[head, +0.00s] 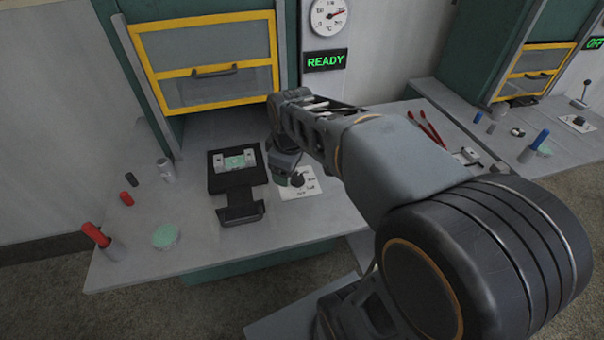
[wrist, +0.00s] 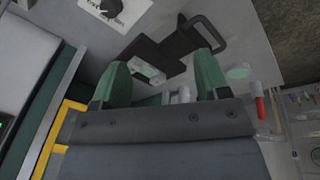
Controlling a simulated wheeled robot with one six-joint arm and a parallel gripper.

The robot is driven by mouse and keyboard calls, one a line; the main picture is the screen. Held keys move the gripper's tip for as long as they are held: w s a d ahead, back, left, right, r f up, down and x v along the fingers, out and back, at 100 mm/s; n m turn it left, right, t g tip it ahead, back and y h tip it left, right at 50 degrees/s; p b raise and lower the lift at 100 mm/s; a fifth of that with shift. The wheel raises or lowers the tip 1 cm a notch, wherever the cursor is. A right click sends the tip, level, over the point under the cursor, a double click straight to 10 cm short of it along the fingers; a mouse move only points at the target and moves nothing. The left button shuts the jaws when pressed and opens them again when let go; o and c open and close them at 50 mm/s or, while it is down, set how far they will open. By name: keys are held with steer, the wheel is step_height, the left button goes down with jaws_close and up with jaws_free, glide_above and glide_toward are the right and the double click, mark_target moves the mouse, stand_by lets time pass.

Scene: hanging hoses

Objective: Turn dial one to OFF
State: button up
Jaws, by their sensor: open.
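A dial with a black knob on a white plate (head: 300,182) sits on the near grey bench, right of a black fixture. Its markings are too small to read surely. The dial's knob (wrist: 109,8) is cut by the top edge of the wrist view. My gripper (head: 284,166) is just behind and left of the knob in the head view, and seems apart from it. In the wrist view, my gripper's two green fingers (wrist: 162,62) are spread wide with nothing held between them. A display (head: 325,61) above the bench reads READY in green.
The black fixture (head: 239,206) holds a pale green-centred part and has a handle at the front. Red-handled tools (head: 96,235) and a green disc (head: 166,236) are at left. A yellow-framed hatch (head: 205,62) stands behind. Another bench with a plate and lever (head: 578,122) is at right.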

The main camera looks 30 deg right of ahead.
steer(key=w+d+f+n+g, duration=0.1)
steer(key=w+d+f+n, duration=0.15)
steer(key=w+n, duration=0.3)
steer(key=n+g, duration=0.2)
steer(key=n, duration=0.6)
glide_above(297, 176)
step_height(297, 176, down, 4)
steer(key=f, duration=0.1)
step_height(297, 176, down, 13)
steer(key=shift+p, duration=0.4)
steer(key=shift+c, duration=0.3)
